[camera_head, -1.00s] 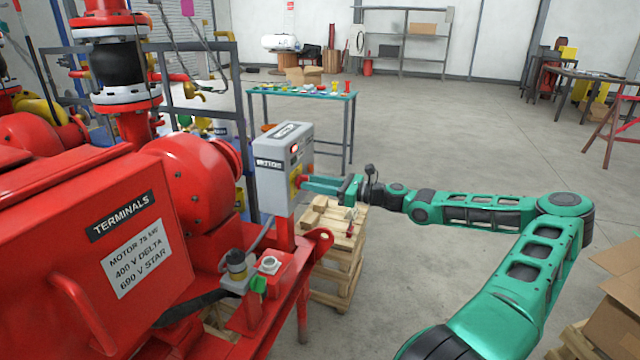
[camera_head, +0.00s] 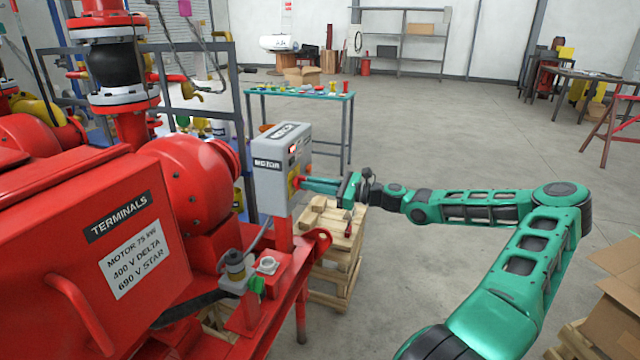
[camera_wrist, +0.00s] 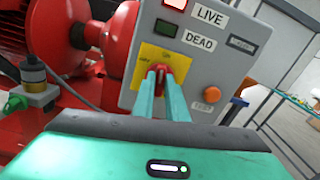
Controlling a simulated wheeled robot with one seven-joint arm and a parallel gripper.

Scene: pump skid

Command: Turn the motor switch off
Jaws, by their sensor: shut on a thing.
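The grey motor switch box (camera_head: 278,182) with a "MOTOR" label stands on a red post left of my gripper. In the wrist view its front panel (camera_wrist: 203,78) shows a lit red lamp (camera_wrist: 182,22) by "LIVE" and a dark green lamp (camera_wrist: 166,28) by "DEAD". The red switch handle (camera_wrist: 161,75) sits on a yellow plate (camera_wrist: 150,58). My gripper (camera_wrist: 163,82) is shut on this handle, its teal fingers on either side. In the head view my gripper (camera_head: 308,184) reaches the box from the right. The fingers partly hide the handle and plate lettering.
An orange button (camera_wrist: 211,94) sits right of the handle on the panel. The red motor with its terminals box (camera_head: 120,240) fills the left. A wooden pallet stack (camera_head: 335,240) stands below my gripper. A teal table (camera_head: 300,95) stands behind.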

